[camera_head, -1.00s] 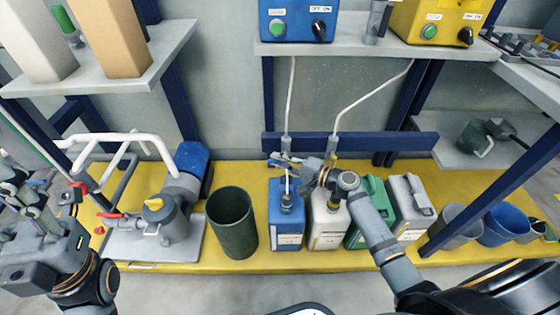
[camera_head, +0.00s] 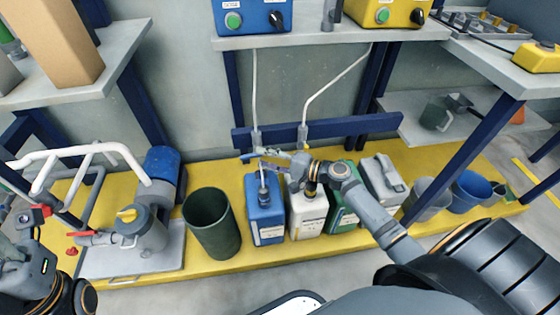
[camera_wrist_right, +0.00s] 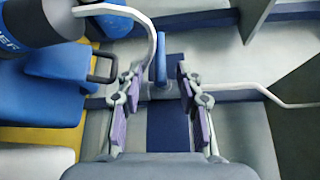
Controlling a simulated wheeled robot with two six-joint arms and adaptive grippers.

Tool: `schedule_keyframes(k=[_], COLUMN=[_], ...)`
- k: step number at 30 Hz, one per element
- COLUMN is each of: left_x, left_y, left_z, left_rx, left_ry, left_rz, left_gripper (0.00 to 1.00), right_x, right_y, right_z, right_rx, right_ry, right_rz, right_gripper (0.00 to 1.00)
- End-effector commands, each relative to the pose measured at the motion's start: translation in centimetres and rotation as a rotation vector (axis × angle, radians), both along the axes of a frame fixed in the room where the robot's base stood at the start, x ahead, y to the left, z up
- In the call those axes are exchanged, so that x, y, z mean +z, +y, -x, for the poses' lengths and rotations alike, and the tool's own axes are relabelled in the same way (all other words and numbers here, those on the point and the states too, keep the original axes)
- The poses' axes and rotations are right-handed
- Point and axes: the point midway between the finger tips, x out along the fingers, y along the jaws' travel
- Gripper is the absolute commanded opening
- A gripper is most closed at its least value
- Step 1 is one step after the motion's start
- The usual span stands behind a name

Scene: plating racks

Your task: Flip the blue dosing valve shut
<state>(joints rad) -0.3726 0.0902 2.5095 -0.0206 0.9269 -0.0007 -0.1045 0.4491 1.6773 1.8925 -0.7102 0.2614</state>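The blue dosing valve (camera_head: 247,156) is a small blue lever on the pipe above the blue jug (camera_head: 265,222). In the right wrist view its blue handle (camera_wrist_right: 161,60) stands between my right fingertips, with a gap on both sides. My right gripper (camera_head: 274,161) is open, its purple-padded fingers (camera_wrist_right: 157,80) spread around the handle without visible contact. In the head view the arm partly covers the valves. My left arm is at the lower left edge; its gripper (camera_head: 22,250) is partly cut off and its fingers are unclear.
A white jug (camera_head: 307,215), a green jug (camera_head: 343,210) and a grey jug (camera_head: 384,180) stand beside the blue jug on the yellow platform (camera_head: 290,256). A dark green bin (camera_head: 213,230) and a pump (camera_head: 140,235) stand left. Control boxes sit on the shelf (camera_head: 330,38) above.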

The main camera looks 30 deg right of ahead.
Motion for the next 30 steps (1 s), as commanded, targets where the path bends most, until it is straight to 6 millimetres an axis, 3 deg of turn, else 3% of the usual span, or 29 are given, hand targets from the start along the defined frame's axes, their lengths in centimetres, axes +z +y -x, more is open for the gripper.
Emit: schedule_keyframes(k=[3, 10, 30], left_x=[0.0, 0.0, 0.0], left_y=[0.0, 0.0, 0.0], left_z=[0.0, 0.0, 0.0], left_rx=[0.0, 0.0, 0.0], left_ry=[-0.001, -0.002, -0.002], left_rz=[-0.001, -0.001, -0.001], left_gripper=[0.4, 0.4, 0.4], right_x=[0.1, 0.4, 0.6], right_y=[-2.2, -4.4, -4.9], right_z=[2.4, 4.8, 5.2], right_rx=[0.004, 0.002, 0.0], right_ry=[0.005, 0.001, -0.001], right_rz=[0.007, 0.004, -0.001], right_gripper=[0.36, 0.36, 0.36])
